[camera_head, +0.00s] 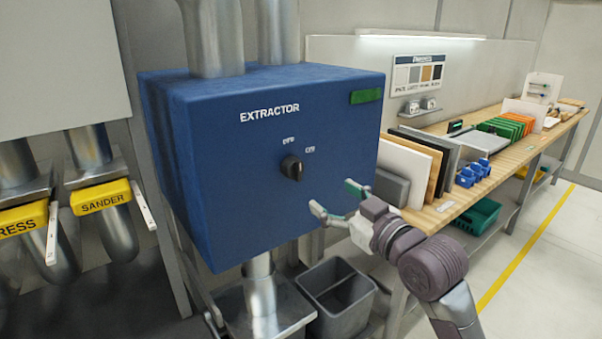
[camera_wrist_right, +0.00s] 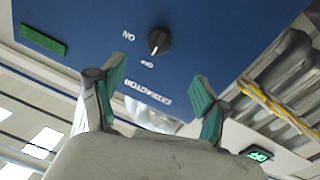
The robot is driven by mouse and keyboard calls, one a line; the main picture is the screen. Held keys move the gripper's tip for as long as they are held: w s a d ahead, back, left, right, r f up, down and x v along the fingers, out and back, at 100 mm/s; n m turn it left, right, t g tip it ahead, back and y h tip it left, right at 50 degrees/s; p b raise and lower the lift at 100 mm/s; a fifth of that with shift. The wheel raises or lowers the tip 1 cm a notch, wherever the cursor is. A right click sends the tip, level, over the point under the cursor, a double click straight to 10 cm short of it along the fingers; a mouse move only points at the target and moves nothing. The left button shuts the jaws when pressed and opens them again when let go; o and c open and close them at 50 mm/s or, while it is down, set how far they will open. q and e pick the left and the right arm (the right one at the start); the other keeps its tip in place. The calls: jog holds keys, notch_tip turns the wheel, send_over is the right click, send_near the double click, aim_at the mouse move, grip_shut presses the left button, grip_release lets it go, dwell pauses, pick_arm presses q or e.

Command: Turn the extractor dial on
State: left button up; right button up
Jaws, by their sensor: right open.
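The extractor dial (camera_head: 292,167) is a round black knob on the front of the blue extractor box (camera_head: 230,200). An OFF label (camera_head: 288,141) is above it and an ON label (camera_head: 309,149) is to its upper right. In the right wrist view the dial (camera_wrist_right: 158,41) appears upside down, and its pale pointer mark seems to face the OFF label (camera_wrist_right: 147,64). My right gripper (camera_head: 334,198) is open and empty, to the lower right of the dial and apart from it. Its green-padded fingers (camera_wrist_right: 158,78) spread below the dial in the wrist view. My left gripper is out of view.
A green bar (camera_head: 366,96) is on the box's upper right. Grey bins (camera_head: 340,296) stand below. A wooden workbench (camera_head: 450,209) with upright panels and blue clamps (camera_head: 472,172) is at the right. Yellow-labelled duct gates (camera_head: 101,197) are at the left.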

aim_at(299, 173)
jog(key=p+x, duration=0.3)
jog(key=x, duration=1)
jog(key=shift+d, duration=0.1)
jog(key=shift+w+a+f+p, duration=0.1)
jog(key=shift+w+a+p, duration=0.15)
jog(key=shift+w+p, duration=0.1)
jog(key=c, duration=1.2)
jog(key=shift+o, duration=0.2)
